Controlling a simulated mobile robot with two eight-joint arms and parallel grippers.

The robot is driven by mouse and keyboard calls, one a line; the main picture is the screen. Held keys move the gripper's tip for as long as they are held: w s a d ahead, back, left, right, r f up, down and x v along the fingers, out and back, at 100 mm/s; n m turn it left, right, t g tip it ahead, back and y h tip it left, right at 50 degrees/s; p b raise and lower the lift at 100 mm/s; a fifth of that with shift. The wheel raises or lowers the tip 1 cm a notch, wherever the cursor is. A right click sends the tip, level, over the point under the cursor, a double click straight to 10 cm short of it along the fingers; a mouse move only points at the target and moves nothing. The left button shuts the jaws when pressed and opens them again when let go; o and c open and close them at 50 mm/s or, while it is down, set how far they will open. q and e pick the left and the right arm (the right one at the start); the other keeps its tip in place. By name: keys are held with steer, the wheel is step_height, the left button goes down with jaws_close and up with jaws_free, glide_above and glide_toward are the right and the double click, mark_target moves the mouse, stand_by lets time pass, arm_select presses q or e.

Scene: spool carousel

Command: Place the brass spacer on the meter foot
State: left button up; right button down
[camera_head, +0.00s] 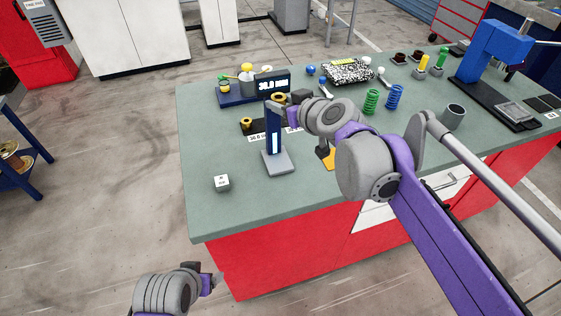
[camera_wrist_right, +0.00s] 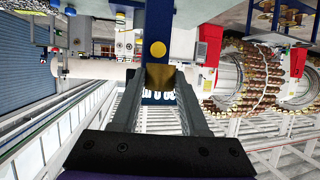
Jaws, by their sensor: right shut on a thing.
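My right gripper (camera_head: 288,98) is above the back left of the bench, beside the meter's lit display (camera_head: 274,85). In the right wrist view the gripper (camera_wrist_right: 160,78) is shut on a brass piece (camera_wrist_right: 159,80), which I take for the brass spacer. In the head view a brass ring (camera_head: 279,97) shows at the fingertips.
A dark rack (camera_head: 251,126) with another brass ring (camera_head: 246,121) lies before the meter. A blue-grey stand (camera_head: 277,160) rises close to my right wrist. Green (camera_head: 372,101) and blue (camera_head: 394,97) coils stand right. The front left bench is mostly clear.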

step_height(320, 180, down, 16)
steer(key=shift+f+b, duration=0.15)
steer(key=shift+b, duration=0.9)
steer(key=shift+f+b, duration=0.3)
steer(key=shift+f, duration=1.45)
steer(key=shift+f, duration=0.15)
steer(key=shift+c, duration=2.1)
jaws_free()
